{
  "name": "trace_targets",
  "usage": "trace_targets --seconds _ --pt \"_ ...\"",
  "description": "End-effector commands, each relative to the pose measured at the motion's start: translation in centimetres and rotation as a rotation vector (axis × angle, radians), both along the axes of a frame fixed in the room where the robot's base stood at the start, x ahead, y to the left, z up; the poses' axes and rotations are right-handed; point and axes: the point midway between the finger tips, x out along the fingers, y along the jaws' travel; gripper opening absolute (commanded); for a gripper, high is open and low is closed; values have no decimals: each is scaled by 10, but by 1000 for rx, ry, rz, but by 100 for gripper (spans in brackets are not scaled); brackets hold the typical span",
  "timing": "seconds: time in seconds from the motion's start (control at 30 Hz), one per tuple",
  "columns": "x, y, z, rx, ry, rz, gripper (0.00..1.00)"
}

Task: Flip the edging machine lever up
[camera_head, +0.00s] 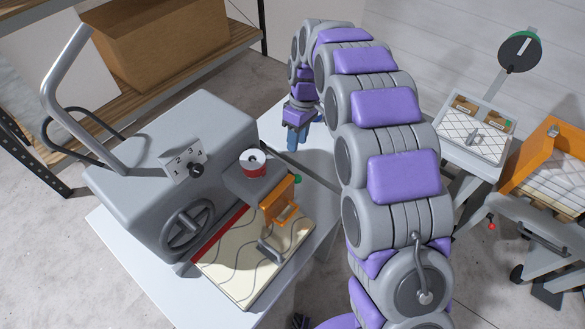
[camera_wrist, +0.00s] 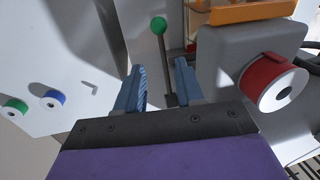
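The grey edging machine (camera_head: 170,165) stands on a white table at the left in the head view. A thin dark lever with a green knob (camera_wrist: 158,25) shows in the wrist view, beside the machine's grey head. The green knob (camera_head: 297,180) also shows at that head's right side in the head view. My gripper (camera_wrist: 159,67) has blue fingers, open and apart. In the wrist view the lever shows in the gap between them, and I cannot tell whether either finger touches it. In the head view my gripper (camera_head: 301,138) hangs fingers down behind the machine head.
A red spool (camera_head: 255,163) tops the machine head, with an orange bracket (camera_head: 281,202) and cream fabric (camera_head: 237,262) nearby. Green (camera_wrist: 15,107) and blue (camera_wrist: 53,99) spools lie left in the wrist view. A numbered dial panel (camera_head: 183,160) and handwheel (camera_head: 187,228) are on the machine.

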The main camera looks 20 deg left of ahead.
Motion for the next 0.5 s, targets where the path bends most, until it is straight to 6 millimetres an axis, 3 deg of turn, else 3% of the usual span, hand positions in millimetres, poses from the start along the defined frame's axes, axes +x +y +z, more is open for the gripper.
trace_targets --seconds 0.2,0.5 --pt "-10 3 -45 -3 5 1 37" --pt "-18 5 -97 -2 4 1 37"
